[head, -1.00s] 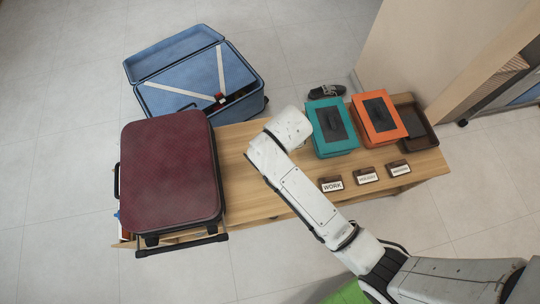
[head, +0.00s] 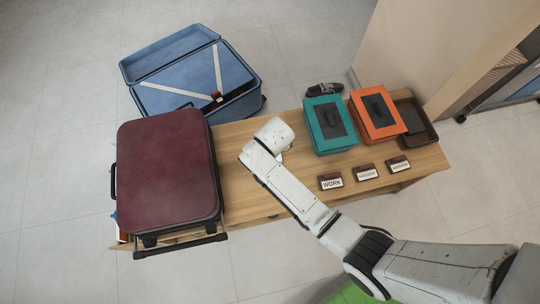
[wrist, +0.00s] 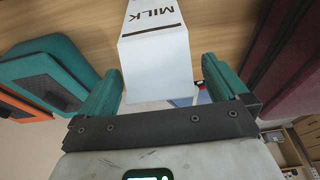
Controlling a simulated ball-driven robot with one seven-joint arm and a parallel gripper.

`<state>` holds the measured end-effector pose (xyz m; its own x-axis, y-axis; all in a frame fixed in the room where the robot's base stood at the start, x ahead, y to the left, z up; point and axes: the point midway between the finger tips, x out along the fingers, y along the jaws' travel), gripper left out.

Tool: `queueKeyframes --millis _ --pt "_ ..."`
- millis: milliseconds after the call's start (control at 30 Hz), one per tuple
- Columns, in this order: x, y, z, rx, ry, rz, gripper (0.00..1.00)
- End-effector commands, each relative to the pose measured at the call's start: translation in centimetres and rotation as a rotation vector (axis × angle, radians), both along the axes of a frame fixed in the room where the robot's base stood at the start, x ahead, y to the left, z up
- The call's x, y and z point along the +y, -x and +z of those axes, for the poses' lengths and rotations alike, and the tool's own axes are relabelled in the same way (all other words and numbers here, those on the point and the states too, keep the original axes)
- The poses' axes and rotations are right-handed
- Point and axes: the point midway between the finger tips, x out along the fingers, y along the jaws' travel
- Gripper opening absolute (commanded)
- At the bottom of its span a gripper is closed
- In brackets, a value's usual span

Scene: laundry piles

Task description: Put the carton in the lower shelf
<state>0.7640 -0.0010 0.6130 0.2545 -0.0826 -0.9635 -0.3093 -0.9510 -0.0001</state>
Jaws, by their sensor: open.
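A white carton (wrist: 155,60) marked MILK shows in the wrist view, on or close above the wooden table. My gripper (wrist: 161,70) has its two teal fingers spread on either side of the carton's near end. I cannot tell whether either finger touches it. In the head view my arm's end is over the middle of the table, and the fingers and carton are hidden behind it. A shelf unit (wrist: 288,150) shows partly at the lower right of the wrist view; I cannot tell which level is the lower shelf.
A dark red suitcase (head: 168,170) covers the left of the table (head: 240,190). An open blue suitcase (head: 190,75) lies behind it. Teal (head: 318,108) and orange (head: 395,126) boxes, a dark tray (head: 427,132) and label blocks (head: 366,172) stand to the right.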

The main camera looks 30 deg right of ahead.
Motion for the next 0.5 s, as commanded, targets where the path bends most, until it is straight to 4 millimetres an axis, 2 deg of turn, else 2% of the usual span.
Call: queueKeyframes --millis 267,500 --pt "-0.04 -0.07 -0.35 0.000 0.000 0.000 1.00" --pt "-0.04 -0.06 -0.33 0.000 0.000 0.000 0.78"
